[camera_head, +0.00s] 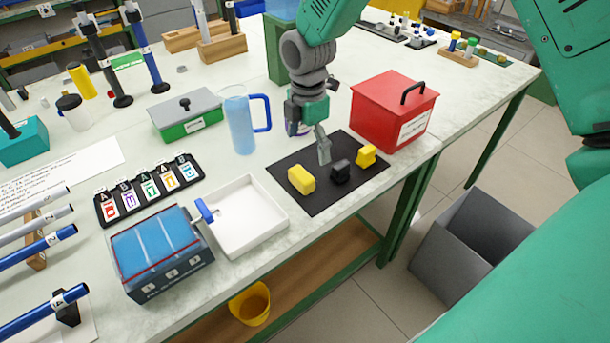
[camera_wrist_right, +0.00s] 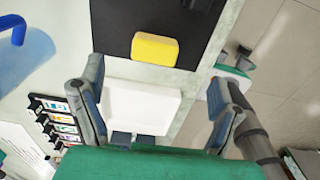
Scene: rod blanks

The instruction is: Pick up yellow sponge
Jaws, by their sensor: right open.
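The yellow sponge (camera_head: 302,179) is a small rounded block on the left part of a black mat (camera_head: 318,202). In the right wrist view the sponge (camera_wrist_right: 155,49) lies on the black mat (camera_wrist_right: 113,24), ahead of the fingers and apart from them. My right gripper (camera_head: 323,148) is above the mat, up and to the right of the sponge in the head view. Its two fingers are spread with nothing between them, as the right wrist view (camera_wrist_right: 156,78) shows. My left gripper is not in view.
A black object (camera_head: 340,172) and another yellow object (camera_head: 366,155) share the mat. A red box (camera_head: 393,112) stands behind right, a blue jug (camera_head: 240,122) behind left. A white tray (camera_head: 248,212) sits left of the mat. The table's front edge is close.

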